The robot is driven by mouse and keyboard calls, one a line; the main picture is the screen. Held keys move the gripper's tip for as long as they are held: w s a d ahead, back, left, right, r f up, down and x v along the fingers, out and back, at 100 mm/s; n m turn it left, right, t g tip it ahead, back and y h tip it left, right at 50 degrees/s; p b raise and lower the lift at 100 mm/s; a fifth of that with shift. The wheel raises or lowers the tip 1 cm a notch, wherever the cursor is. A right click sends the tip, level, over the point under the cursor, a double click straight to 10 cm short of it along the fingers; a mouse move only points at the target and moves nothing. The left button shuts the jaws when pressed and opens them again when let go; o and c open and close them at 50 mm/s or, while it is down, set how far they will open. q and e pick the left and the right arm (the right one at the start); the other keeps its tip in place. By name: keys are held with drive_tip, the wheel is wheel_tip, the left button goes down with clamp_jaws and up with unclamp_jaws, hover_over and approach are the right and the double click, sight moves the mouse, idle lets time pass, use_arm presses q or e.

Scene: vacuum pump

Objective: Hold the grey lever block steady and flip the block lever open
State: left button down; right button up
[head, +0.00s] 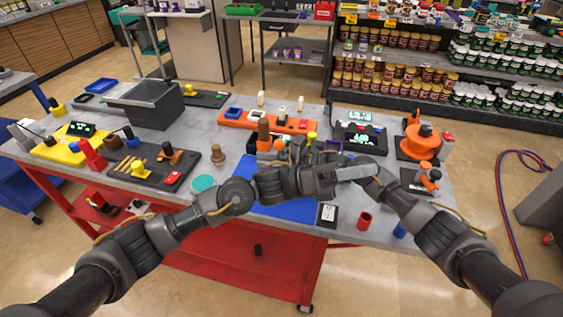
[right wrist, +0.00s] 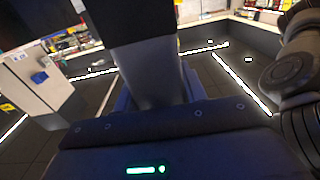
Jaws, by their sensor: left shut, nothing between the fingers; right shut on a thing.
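My two arms meet over the blue mat (head: 270,204) in the middle of the table, and their hands overlap in the head view. My left gripper (head: 326,150) reaches in from the left and is shut and empty. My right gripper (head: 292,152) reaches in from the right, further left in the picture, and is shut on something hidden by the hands. I cannot make out the grey lever block or its lever; the hands cover that part of the mat. The right wrist view shows mainly a dark body and floor, with no fingertips or block that I can make out.
An orange rack (head: 237,120) stands behind the hands. A black tray (head: 150,168) with small parts lies left, a grey bin (head: 146,104) behind it. A red cup (head: 365,219) stands near the front edge. An orange round device (head: 421,142) stands right.

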sight(281, 148)
use_arm(q)
drive_tip(key=w+a+f+n+t+y, duration=0.1)
drive_tip(key=w+a+f+n+t, duration=0.1)
drive_tip(key=a+f+n+t, duration=0.6)
drive_tip(key=w+a+f+n+t+y, duration=0.1)
drive_tip(key=w+a+f+n+t, duration=0.1)
drive_tip(key=a+f+n+t, duration=0.6)
drive_tip(key=f+t, duration=0.1)
drive_tip(key=t, duration=0.6)
drive_tip(key=shift+w+a+f+n+t, duration=0.2)
drive_tip(key=shift+w+a+n+t, duration=0.1)
drive_tip(key=shift+w+n+t, duration=0.1)
drive_tip(key=w+d+r, duration=0.2)
drive_tip(key=w+r, duration=0.5)
drive_tip(key=r, duration=0.2)
drive_tip(key=shift+d, duration=0.3)
drive_tip(key=shift+r+n+y, duration=0.25)
drive_tip(key=shift+n+y, duration=0.15)
